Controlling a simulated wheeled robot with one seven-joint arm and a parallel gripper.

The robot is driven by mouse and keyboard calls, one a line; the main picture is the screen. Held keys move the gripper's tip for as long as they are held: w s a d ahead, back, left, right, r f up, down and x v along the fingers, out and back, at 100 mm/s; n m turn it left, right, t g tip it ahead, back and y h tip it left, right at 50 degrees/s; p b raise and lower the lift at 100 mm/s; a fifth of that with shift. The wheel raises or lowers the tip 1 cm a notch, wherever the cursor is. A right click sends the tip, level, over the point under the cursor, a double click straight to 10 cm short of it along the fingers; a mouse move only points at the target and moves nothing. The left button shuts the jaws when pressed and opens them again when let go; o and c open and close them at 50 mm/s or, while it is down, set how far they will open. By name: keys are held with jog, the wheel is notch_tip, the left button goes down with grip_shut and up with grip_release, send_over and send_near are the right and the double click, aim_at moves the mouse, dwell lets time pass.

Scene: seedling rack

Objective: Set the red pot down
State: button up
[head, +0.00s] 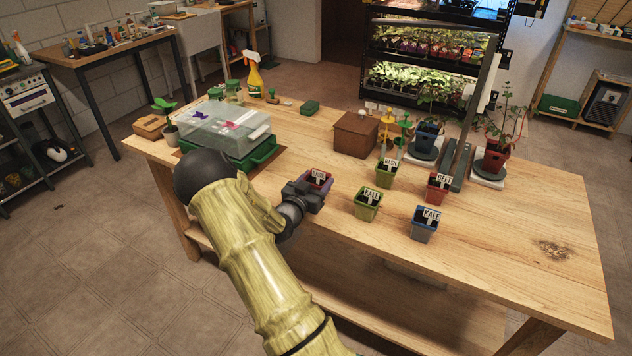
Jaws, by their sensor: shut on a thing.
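A larger red pot (495,158) with a leafy plant stands farther back on a pale tray.
Green pots (367,207) and (386,176) and a blue pot (423,228) stand near the red one. A brown box (355,134) is behind them. A clear-lidded green propagator (262,152) is at the left. The table's right part is clear.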

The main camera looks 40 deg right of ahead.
jog(key=shift+f, duration=0.2)
jog(key=o, duration=1.1)
jog(key=shift+c, duration=0.2)
jog(key=shift+r, duration=0.1)
jog(key=b+v, duration=0.1)
jog(key=v, duration=1.6)
jog(key=shift+a, duration=0.2)
